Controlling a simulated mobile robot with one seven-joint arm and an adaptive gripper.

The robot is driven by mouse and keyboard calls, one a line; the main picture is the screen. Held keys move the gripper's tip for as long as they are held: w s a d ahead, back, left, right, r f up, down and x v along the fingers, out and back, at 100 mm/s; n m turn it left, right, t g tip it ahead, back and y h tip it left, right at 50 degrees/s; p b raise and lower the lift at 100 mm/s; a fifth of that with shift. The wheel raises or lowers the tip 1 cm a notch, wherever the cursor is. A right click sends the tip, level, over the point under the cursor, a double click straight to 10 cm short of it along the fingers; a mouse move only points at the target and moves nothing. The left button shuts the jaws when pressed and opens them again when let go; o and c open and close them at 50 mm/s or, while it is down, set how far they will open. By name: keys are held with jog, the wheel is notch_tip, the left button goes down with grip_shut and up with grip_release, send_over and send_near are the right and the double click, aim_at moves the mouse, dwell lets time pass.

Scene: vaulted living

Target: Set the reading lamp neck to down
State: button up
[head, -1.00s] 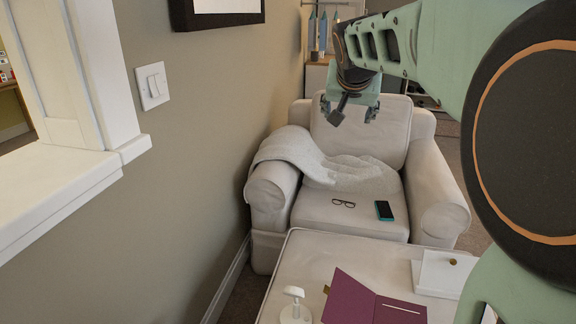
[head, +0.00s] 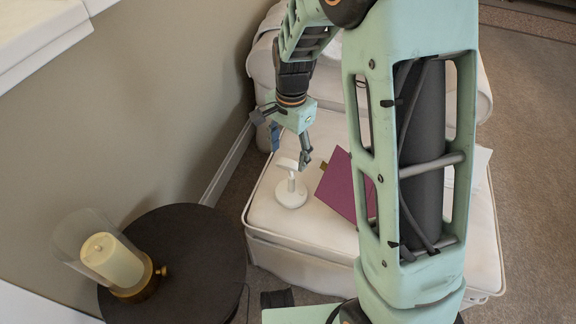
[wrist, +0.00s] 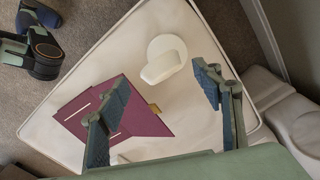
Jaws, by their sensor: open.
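The white reading lamp (head: 291,192) stands on the pale ottoman (head: 262,212), with a round base and a short neck topped by a small elongated head. In the wrist view the lamp (wrist: 162,66) shows from above, its head partly over the round base. My gripper (head: 290,148) is open and empty, above and just behind the lamp in the head view. In the wrist view my gripper's (wrist: 160,76) fingers are spread, with the lamp head seen between and beyond them. I cannot tell the exact neck angle.
A purple folder (head: 345,187) lies on the ottoman right of the lamp. A dark round side table (head: 200,262) with a glass-covered candle lamp (head: 112,262) stands at lower left. The wall is close on the left; an armchair (head: 262,62) is behind.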

aim_at(288, 165)
notch_tip(288, 165, down, 5)
jog(key=shift+w+f+b, duration=0.1)
jog(key=shift+w+b, duration=0.05)
jog(key=shift+b, duration=0.45)
grip_shut()
